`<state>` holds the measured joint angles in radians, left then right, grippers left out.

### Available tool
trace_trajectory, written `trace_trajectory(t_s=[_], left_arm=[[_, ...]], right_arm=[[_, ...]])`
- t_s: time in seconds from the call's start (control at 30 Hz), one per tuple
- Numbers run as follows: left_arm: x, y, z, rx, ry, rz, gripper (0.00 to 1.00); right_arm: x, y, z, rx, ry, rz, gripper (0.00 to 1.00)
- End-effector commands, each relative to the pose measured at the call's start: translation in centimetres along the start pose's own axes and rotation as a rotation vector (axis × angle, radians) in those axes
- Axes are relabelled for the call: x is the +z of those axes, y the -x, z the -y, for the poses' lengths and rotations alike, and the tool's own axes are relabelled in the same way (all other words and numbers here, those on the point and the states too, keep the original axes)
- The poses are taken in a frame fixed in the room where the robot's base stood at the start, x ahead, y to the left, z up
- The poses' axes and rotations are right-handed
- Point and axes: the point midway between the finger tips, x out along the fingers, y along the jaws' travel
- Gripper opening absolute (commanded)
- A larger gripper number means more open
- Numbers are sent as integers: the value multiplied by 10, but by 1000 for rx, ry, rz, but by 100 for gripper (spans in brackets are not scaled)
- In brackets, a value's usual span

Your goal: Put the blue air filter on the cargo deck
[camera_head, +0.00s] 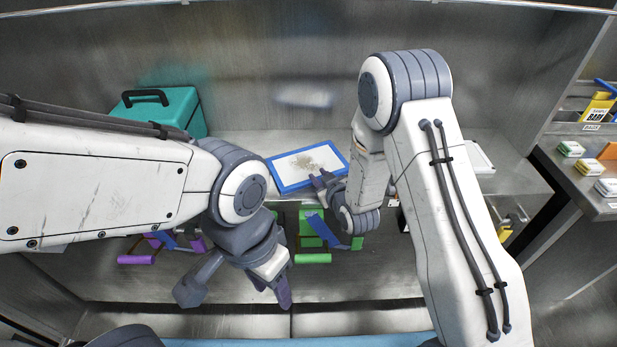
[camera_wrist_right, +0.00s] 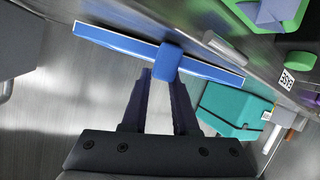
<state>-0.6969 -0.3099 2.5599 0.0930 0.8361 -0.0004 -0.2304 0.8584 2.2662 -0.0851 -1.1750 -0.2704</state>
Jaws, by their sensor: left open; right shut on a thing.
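The blue air filter (camera_head: 308,162) has a blue frame and a pale panel with a brown dirty patch. It is at the metal shelf, left of my right arm; I cannot tell whether it touches the shelf. My right gripper (camera_head: 325,184) is shut on its near side. In the right wrist view the filter (camera_wrist_right: 120,41) shows nearly edge-on, its blue tab between the fingertips of my right gripper (camera_wrist_right: 165,78). My left gripper (camera_head: 236,292) is open and empty, lower left of the filter. I cannot identify the cargo deck for sure.
A teal case (camera_head: 175,108) stands on the shelf (camera_head: 240,143) at the back left. Purple and green items (camera_head: 313,258) sit below the shelf edge. A side counter (camera_head: 597,205) with small boxes is at the right. A light blue surface (camera_head: 300,341) shows along the bottom edge.

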Motion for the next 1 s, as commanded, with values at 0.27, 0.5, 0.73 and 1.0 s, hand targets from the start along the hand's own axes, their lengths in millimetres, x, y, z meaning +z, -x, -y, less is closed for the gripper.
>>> trace_trajectory(t_s=[0.27,0.5,0.73,1.0], left_arm=[[0,0,0,0,0,0,47],[0,0,0,0,0,0,47],[0,-2,0,0,0,0,47],[0,6,0,0,0,1,47]], right_arm=[[1,0,2,-3,2,4,57],[0,0,2,-4,2,3,57],[0,16,3,-4,2,3,57],[-3,79,1,-5,0,8,57]])
